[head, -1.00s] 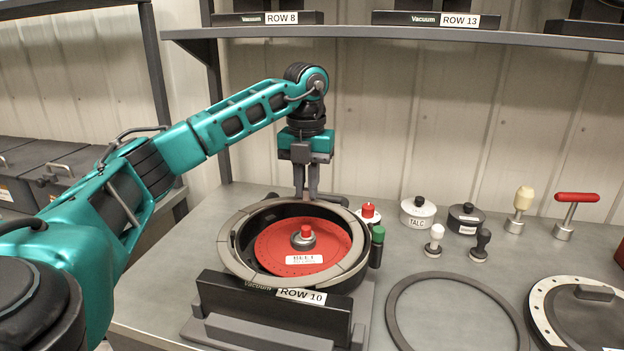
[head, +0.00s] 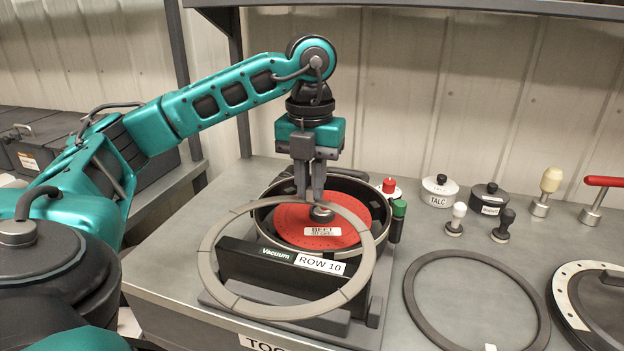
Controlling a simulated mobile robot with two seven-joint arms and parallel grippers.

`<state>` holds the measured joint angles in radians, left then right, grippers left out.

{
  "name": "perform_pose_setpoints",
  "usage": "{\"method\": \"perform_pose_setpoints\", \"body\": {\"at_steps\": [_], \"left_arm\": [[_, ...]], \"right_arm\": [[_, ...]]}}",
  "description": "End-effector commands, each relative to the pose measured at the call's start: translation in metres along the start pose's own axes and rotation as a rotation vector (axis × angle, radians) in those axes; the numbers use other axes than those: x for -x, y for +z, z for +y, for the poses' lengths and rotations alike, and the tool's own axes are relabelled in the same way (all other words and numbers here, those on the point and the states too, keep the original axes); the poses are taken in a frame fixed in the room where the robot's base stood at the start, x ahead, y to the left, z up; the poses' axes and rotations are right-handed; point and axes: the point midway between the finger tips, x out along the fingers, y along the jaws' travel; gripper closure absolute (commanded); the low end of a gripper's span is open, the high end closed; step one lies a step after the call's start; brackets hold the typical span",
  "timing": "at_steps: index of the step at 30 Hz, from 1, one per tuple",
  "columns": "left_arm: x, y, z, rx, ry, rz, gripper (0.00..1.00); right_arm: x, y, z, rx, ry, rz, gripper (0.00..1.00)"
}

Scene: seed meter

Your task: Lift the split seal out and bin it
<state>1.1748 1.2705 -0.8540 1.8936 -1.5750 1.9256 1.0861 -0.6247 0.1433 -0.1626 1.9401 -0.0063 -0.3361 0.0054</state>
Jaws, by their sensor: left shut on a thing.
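My left gripper (head: 318,194) is shut on the split seal (head: 285,312), a grey ring with several cuts across it. The seal is raised out of the round meter housing (head: 262,213). In the picture, it hangs in front of the housing and the black ROW 10 vacuum block (head: 268,278). My right gripper is not in view. No bin can be made out for certain.
A dark, whole ring (head: 411,290) lies flat on the bench at right, near a round cover (head: 566,318). A TALC pot (head: 439,190), a dark pot (head: 489,198), small stoppers and a red-handled tool (head: 603,182) stand behind. A shelf (head: 430,10) runs above.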

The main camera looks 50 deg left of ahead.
Motion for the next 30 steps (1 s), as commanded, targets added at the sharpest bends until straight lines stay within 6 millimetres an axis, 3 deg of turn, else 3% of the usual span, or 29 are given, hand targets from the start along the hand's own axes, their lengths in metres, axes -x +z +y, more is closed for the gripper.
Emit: {"method": "perform_pose_setpoints", "body": {"at_steps": [8,30], "left_arm": [[0.003,0.0,0.0,0.0,0.0,0.0,1.0],[0.04,0.0,0.0,0.0,0.0,0.0,1.0]], "right_arm": [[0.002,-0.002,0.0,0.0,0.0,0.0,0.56],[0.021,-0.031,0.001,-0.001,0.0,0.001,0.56]]}}
